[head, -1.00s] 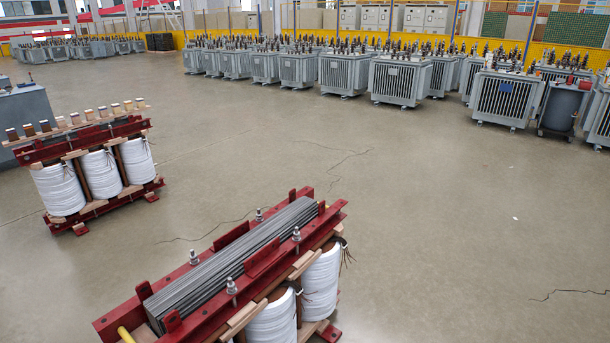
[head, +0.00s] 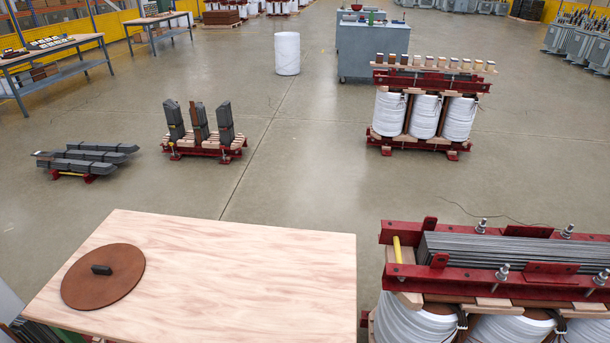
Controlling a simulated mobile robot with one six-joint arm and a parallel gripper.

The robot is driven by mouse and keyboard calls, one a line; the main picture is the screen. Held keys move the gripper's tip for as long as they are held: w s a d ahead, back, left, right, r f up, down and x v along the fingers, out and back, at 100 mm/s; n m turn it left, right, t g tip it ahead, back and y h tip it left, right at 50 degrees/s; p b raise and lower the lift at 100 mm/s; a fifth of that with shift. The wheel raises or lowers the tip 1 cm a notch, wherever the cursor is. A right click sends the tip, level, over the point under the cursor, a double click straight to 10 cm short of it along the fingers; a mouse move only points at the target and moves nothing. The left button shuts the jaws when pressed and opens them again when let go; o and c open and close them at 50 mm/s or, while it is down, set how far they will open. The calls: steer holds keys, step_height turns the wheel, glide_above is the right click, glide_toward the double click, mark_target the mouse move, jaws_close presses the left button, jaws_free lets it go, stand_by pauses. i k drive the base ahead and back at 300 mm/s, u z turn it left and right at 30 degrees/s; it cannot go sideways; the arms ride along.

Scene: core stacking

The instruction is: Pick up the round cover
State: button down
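The round cover (head: 88,287) is a flat brown disc with a small dark block-shaped handle (head: 102,269) on its top. It lies flat on the left part of a light wooden table (head: 240,275) at the bottom left of the head view. Nothing touches the cover from above. My gripper is not in view.
A large red-framed transformer core with white coils (head: 418,318) stands close to the table's right side. A second one (head: 424,115) stands farther back. Small core assemblies (head: 202,135) and stacked dark bars (head: 85,158) sit on the floor beyond the table. Open floor lies between.

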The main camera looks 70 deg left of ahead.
mark_target(105, 276)
steer(key=u, duration=0.95)
steer(key=k, duration=0.1)
steer(key=u, duration=2.85)
steer(key=i, duration=2)
steer(key=u, duration=0.1)
